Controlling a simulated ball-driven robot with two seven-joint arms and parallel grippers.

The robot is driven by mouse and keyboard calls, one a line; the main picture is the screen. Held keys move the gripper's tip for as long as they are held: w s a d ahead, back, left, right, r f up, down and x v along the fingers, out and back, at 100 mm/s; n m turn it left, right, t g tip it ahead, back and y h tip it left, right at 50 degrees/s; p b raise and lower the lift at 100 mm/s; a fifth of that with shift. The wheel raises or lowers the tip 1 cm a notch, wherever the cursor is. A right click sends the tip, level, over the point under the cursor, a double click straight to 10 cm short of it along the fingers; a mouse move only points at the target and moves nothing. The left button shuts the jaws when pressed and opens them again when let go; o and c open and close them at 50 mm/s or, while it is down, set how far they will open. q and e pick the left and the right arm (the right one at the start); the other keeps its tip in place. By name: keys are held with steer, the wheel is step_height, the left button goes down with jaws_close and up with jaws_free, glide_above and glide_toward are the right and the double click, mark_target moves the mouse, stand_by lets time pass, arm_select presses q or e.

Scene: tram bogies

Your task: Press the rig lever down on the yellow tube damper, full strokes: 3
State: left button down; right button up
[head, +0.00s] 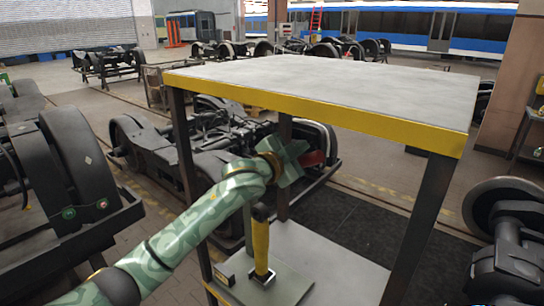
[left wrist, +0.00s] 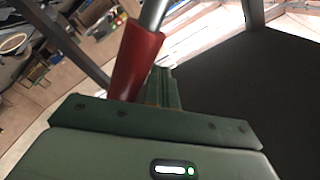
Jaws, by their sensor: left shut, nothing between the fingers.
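The yellow tube damper (head: 261,246) stands upright on a plate on the lower shelf of a steel stand. The rig lever's red grip (head: 313,159) shows just right of my left gripper (head: 296,160), under the table top. In the left wrist view the red grip (left wrist: 136,62) on its metal rod (left wrist: 153,14) lies right beside my shut green fingers (left wrist: 160,88). The fingers hold nothing; I cannot tell whether they touch the grip. The lever's pivot is hidden. My right gripper is not in view.
The grey table top (head: 330,88) with a yellow edge covers the working space from above. Dark posts (head: 421,225) stand at its corners. The lower shelf (head: 335,262) has bare room right of the damper. Bogies (head: 170,150) stand behind and left, wheels (head: 505,210) at right.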

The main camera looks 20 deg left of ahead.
arm_select(q)
steer(key=shift+s+d+f, duration=0.15)
steer(key=shift+d+f, duration=0.25)
steer(key=shift+f, duration=0.1)
steer(key=shift+s+d+f, duration=0.15)
steer(key=shift+d+f, duration=0.2)
steer(key=shift+f, duration=0.25)
steer(key=shift+s+d+f+b, duration=0.2)
steer(key=shift+d+f+b, duration=0.2)
steer(key=shift+f, duration=0.4)
steer(key=shift+s+d+f+b, duration=0.15)
steer(key=shift+d+f+b, duration=0.1)
steer(key=shift+d+f, duration=0.4)
steer(key=shift+a+f, duration=0.15)
